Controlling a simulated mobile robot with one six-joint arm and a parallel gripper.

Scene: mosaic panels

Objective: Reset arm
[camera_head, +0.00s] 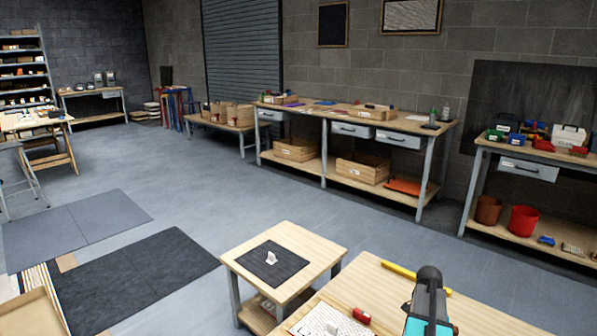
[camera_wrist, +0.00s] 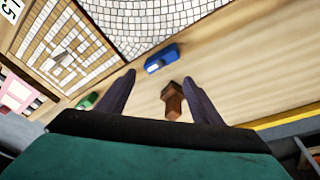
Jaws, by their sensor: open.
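My gripper (camera_wrist: 159,77) is open in the wrist view, its two dark fingers spread apart. A small brown block-shaped thing (camera_wrist: 172,99) shows in the gap between the fingers, nearer the right one, with nothing gripped. I cannot tell its height relative to the fingertips. Part of my arm shows at the lower right of the head view, above a wooden table (camera_head: 371,283); the fingers cannot be made out there.
On the table lie a white-tiled mosaic panel (camera_wrist: 150,22), a blue thing (camera_wrist: 161,59), a green thing (camera_wrist: 87,101), a red thing (camera_head: 362,316) and a yellow bar (camera_head: 402,272). A small side table (camera_head: 300,243) adjoins. Open floor (camera_head: 190,195) lies beyond, before the workbenches (camera_head: 350,115).

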